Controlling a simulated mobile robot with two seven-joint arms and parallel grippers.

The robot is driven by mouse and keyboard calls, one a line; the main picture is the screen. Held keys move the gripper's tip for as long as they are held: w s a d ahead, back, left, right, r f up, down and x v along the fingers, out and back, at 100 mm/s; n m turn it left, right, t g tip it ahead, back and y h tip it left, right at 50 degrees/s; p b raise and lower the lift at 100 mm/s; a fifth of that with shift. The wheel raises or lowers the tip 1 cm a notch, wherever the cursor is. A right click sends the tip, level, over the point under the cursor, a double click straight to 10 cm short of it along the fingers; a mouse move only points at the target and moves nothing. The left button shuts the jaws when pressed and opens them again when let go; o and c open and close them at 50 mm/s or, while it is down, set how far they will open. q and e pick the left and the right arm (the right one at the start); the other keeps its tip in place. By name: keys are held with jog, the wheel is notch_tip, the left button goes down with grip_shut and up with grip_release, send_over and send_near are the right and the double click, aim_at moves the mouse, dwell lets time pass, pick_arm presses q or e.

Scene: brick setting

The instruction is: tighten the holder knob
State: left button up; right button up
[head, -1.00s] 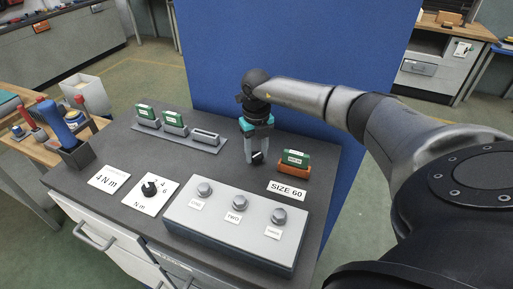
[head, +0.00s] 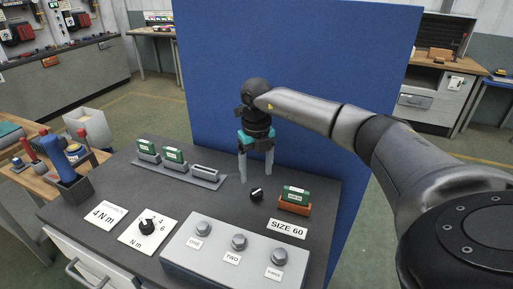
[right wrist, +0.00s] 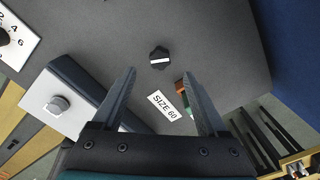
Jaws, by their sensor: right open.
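The holder knob (head: 257,194) is small and black with a white bar on top. It stands on the dark bench top just left of the orange holder (head: 292,207), which has a green block (head: 296,193) in it. My right gripper (head: 256,179) points down, open and empty, with its fingertips above the knob and apart from it. In the right wrist view the knob (right wrist: 159,58) shows just beyond and between the open fingertips (right wrist: 159,75). The holder is mostly hidden by a finger there. My left gripper is not in view.
A grey panel (head: 190,265) with three round knobs stands at the front. A "SIZE 60" label (head: 287,229) lies before the holder. A dial (head: 147,227) and a "4 Nm" card are on the left. A rack (head: 205,181) with green blocks is behind. A blue partition (head: 300,80) closes the back.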

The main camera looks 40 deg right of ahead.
notch_tip(320, 180, up, 8)
jog(key=shift+r, duration=0.15)
dwell(0.6)
